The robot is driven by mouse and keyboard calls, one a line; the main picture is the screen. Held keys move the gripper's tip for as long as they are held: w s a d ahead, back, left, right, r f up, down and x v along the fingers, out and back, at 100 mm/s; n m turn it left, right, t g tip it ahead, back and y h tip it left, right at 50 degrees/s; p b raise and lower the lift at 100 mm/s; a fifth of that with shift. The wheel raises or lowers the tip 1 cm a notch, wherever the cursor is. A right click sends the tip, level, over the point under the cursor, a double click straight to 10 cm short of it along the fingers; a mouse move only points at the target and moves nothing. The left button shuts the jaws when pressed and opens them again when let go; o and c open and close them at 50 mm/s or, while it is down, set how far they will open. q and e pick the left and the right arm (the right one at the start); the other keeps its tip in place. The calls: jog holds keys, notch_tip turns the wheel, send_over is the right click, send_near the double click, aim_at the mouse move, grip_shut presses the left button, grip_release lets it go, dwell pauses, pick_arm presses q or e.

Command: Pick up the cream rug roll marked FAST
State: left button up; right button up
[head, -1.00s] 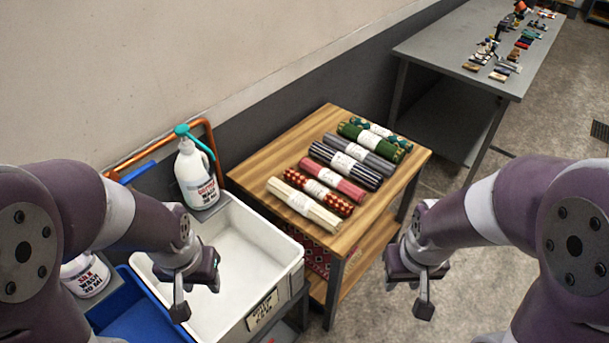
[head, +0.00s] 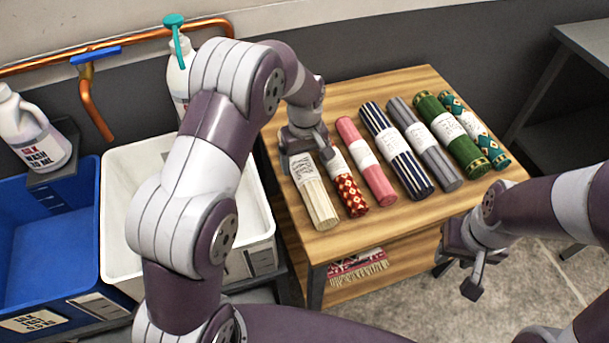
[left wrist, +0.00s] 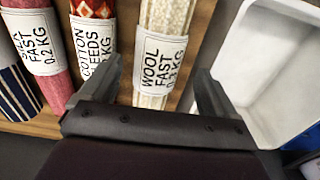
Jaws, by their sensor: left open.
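The cream rug roll (head: 315,203) lies at the left end of a row of rolls on the wooden table. In the left wrist view the cream roll (left wrist: 163,58) carries a white label reading WOOL and FAST. My left gripper (head: 306,158) is over the far part of this roll. In the left wrist view its open fingers stand on either side of the roll, with visible gaps; contact is not seen. The far end of the roll is hidden by the gripper in the head view. My right gripper (head: 476,276) hangs empty right of the table; its jaw opening is unclear.
A red patterned roll (head: 346,187) lies close beside the cream one, then a pink roll (head: 366,165) also labelled FAST, and several more. A white basin (head: 115,200) and blue basin (head: 45,235) stand left of the wooden table (head: 400,228). Bare tabletop lies in front.

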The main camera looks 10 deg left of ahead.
aim_at(305, 167)
pick_arm(q)
jog(key=f, duration=0.5)
jog(key=shift+w+f, duration=0.25)
jog(key=shift+f, duration=0.1)
jog(key=shift+r, duration=0.1)
jog(key=c, duration=1.3)
